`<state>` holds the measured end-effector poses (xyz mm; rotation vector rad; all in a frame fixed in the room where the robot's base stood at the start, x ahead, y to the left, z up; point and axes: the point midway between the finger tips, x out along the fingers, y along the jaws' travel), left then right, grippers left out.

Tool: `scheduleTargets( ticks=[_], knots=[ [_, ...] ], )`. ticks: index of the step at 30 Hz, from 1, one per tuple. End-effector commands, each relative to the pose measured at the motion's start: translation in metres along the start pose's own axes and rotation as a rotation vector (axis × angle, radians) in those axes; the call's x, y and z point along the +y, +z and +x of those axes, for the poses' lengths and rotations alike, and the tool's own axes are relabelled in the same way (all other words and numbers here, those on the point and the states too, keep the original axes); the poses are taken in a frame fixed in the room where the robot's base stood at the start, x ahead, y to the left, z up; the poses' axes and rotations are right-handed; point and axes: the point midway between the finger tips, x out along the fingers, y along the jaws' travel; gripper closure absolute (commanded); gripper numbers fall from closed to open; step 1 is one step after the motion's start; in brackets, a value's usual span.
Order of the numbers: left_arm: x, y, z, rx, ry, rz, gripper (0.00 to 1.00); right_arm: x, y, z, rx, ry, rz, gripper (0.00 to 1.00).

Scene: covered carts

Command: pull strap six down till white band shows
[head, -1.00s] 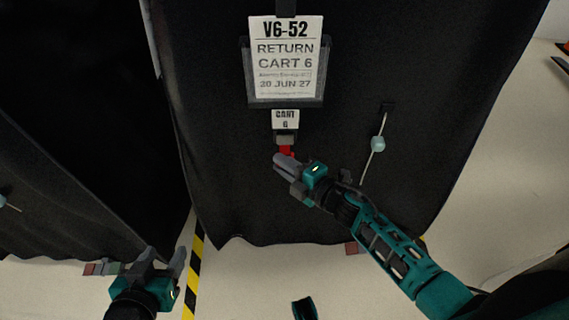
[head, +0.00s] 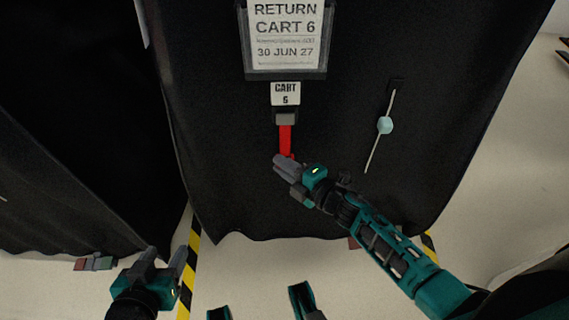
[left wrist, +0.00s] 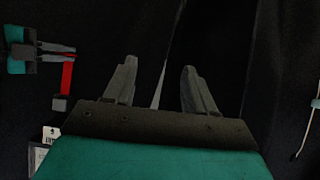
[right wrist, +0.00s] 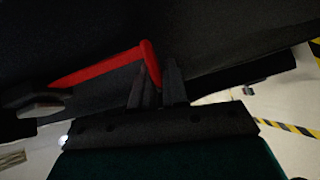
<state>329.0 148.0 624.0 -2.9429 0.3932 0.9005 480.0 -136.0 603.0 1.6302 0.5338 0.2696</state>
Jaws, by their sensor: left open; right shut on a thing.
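The red strap (head: 285,138) hangs from a grey buckle (head: 285,118) under a small white cart tag (head: 285,93) on the black cover. The strap's visible length is plain red. My right gripper (head: 284,165) is shut on its lower end, well below the buckle. In the right wrist view the strap (right wrist: 100,68) runs from the buckle (right wrist: 38,105) and bends down between the fingers (right wrist: 158,92); the fingers hide its tip. My left gripper (head: 164,264) is open and empty, low at the left; its spread fingers show in the left wrist view (left wrist: 159,88).
A placard (head: 286,72) reading "RETURN CART 6" hangs above the tag. A thin pale rod with a light blue bead (head: 385,125) hangs right of the strap. Another covered cart (head: 70,160) stands left. Yellow-black floor tape (head: 188,270) runs between the carts.

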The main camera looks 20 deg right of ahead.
Motion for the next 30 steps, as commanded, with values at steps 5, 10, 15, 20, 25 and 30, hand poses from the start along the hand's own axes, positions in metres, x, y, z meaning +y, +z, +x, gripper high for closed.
scheduleTargets(
  ticks=[5,10,15,20,25,30],
  knots=[
    [0.001,0.022,0.015,-0.013,0.007,0.000,0.45,-0.035,0.005,0.003,-0.004,-0.009,0.002,1.00],
    [0.003,0.013,0.016,0.004,0.015,0.000,0.45,-0.042,0.006,0.004,-0.005,-0.010,0.001,1.00],
    [0.004,0.009,0.015,0.005,0.017,0.001,0.45,-0.041,0.006,0.004,-0.006,-0.011,0.002,1.00],
    [0.004,0.009,0.015,0.005,0.017,0.002,0.45,-0.042,0.006,0.004,-0.006,-0.012,0.002,0.85],
    [0.004,0.010,0.015,0.005,0.017,0.002,0.45,-0.041,0.006,0.004,-0.006,-0.012,0.002,0.69],
    [0.005,0.011,0.015,0.003,0.017,0.002,0.45,-0.040,0.006,0.004,-0.004,-0.008,0.001,0.68]
  ],
)
